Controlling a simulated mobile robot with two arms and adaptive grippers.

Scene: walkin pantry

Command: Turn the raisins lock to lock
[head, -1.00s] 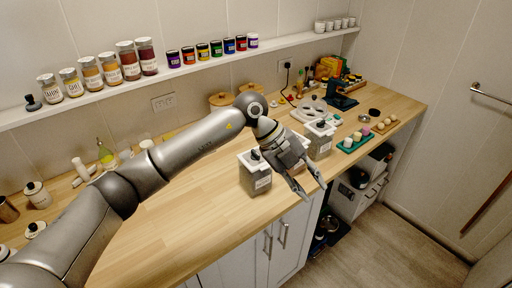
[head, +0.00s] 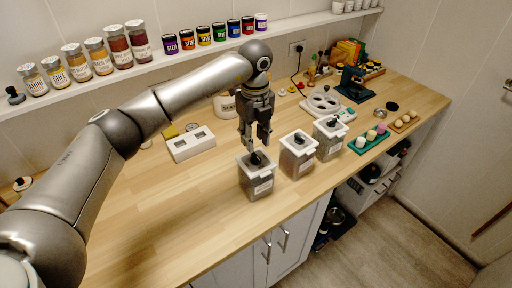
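Three grey canisters with white lids and black lock knobs stand in a row on the wooden counter: a left one (head: 258,184), a middle one (head: 298,160) and a right one (head: 330,143). Their labels are too small to read, so I cannot tell which is the raisins. My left gripper (head: 256,146) points down just above the black knob (head: 257,158) of the left canister. Its two fingers are apart, one to each side above the knob, with nothing held between them. I cannot tell whether they touch the knob. My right gripper is out of view.
A white scale-like device (head: 325,104) and a green tray (head: 368,141) lie to the right. A shelf with jars (head: 130,60) runs along the wall behind. The counter's front left is clear.

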